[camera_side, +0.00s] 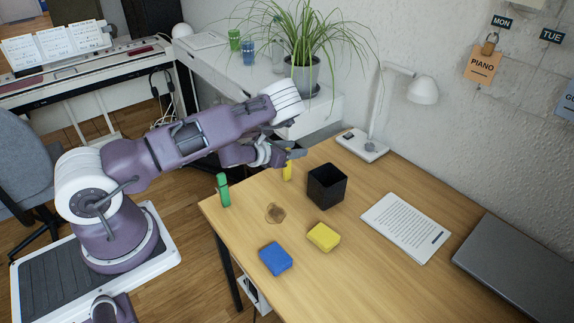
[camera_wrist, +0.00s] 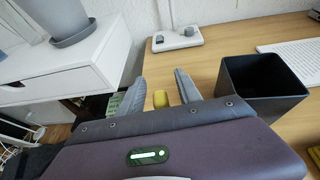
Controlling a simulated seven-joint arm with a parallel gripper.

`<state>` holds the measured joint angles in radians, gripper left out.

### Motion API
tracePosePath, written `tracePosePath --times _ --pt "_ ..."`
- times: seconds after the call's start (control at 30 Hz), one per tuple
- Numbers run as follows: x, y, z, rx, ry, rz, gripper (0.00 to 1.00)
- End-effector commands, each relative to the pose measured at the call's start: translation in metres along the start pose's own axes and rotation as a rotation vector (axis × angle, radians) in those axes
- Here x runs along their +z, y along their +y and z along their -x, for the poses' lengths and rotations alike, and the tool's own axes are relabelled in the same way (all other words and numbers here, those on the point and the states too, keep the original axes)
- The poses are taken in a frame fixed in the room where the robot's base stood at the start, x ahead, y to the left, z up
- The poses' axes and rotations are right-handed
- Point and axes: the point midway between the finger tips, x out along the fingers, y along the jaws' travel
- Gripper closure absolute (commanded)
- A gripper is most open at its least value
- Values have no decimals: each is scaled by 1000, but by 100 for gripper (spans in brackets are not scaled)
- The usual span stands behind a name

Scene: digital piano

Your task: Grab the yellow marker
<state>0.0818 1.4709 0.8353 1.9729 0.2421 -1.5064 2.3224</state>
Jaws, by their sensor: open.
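The yellow marker (camera_side: 287,171) stands upright on the wooden desk (camera_side: 358,268), left of the black pen cup. In the wrist view its yellow top (camera_wrist: 160,99) shows between my two fingers. My gripper (camera_side: 290,153) is open at the marker's upper part in the side view; the wrist view also shows my gripper (camera_wrist: 160,88) with a finger on each side and gaps to the marker. I cannot tell whether a finger touches it. The marker's lower part is hidden in the wrist view.
A green marker (camera_side: 223,190) stands near the desk's left edge. The black cup (camera_side: 326,187) is close on the right. A blue block (camera_side: 275,259) and a yellow block (camera_side: 323,237) lie in front. A white lamp (camera_side: 364,146) stands behind.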

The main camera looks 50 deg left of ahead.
Motion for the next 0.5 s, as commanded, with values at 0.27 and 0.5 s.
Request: tracePosePath --times 0.27,0.5 --pt "0 0 0 1 0 1 85" --pt "0 0 0 1 0 1 100"
